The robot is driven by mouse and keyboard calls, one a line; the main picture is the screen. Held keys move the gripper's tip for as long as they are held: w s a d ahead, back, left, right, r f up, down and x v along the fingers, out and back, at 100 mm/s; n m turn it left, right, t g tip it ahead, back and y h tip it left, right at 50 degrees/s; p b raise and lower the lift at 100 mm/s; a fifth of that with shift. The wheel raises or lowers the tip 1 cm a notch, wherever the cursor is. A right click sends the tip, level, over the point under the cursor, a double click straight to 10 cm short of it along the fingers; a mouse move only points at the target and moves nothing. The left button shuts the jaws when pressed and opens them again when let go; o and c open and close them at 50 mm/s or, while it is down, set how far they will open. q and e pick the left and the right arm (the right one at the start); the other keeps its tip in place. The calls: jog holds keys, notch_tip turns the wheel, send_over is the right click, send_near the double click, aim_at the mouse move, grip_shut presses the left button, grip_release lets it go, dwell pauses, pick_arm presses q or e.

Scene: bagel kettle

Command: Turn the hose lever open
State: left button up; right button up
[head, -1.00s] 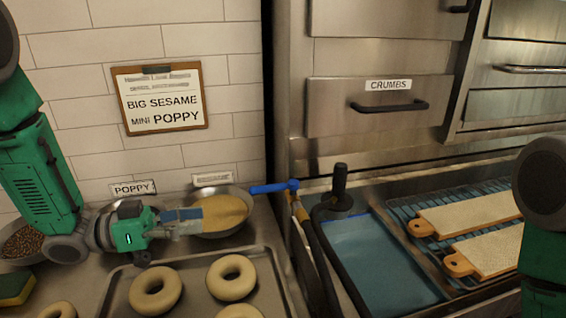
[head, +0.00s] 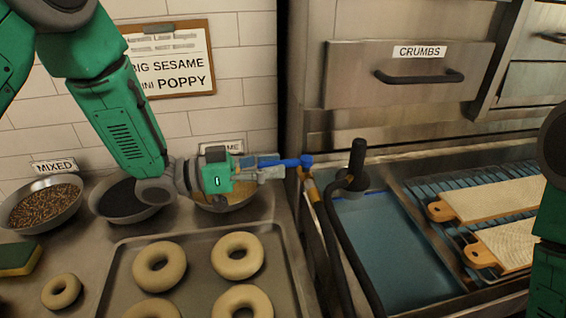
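The blue hose lever (head: 293,162) sticks out to the left from the brass valve (head: 308,186) at the top of the hose, beside the sink edge. It lies roughly level. My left gripper (head: 275,168) comes in from the left, with its fingertips at the lever's free end, overlapping it in the head view. The fingers partly hide that end. I cannot tell whether they touch or close on it. My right arm shows at the right edge; its gripper is out of view.
A black hose with an upright handle (head: 357,160) stands right of the lever, over blue water (head: 385,245). A tray (head: 200,298) of bagels lies below my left gripper. Bowls (head: 20,215) stand along the wall. Wooden boards (head: 485,203) rest on a rack at right.

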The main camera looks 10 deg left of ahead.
pick_arm(q)
jog(key=shift+x, duration=1.45)
jog(key=shift+s+a, duration=0.1)
jog(key=shift+s, duration=0.05)
grip_shut()
